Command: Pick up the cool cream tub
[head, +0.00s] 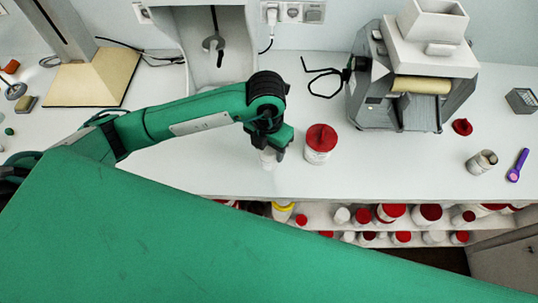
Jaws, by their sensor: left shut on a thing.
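My left gripper (270,150) reaches in from the left over the counter and points down. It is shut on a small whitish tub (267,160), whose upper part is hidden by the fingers. I cannot read a label on it or tell whether it touches the counter. A white tub with a red lid (320,142) stands upright on the counter just right of the gripper, apart from it. I cannot tell by label which tub is the cool cream one. My right gripper is not in view.
A grey mill (410,85) stands at the back right. A red cap (462,127), a metal can (482,162) and a purple tool (518,165) lie right. A shelf below (340,222) holds several red-and-white tubs. The counter between tub and can is clear.

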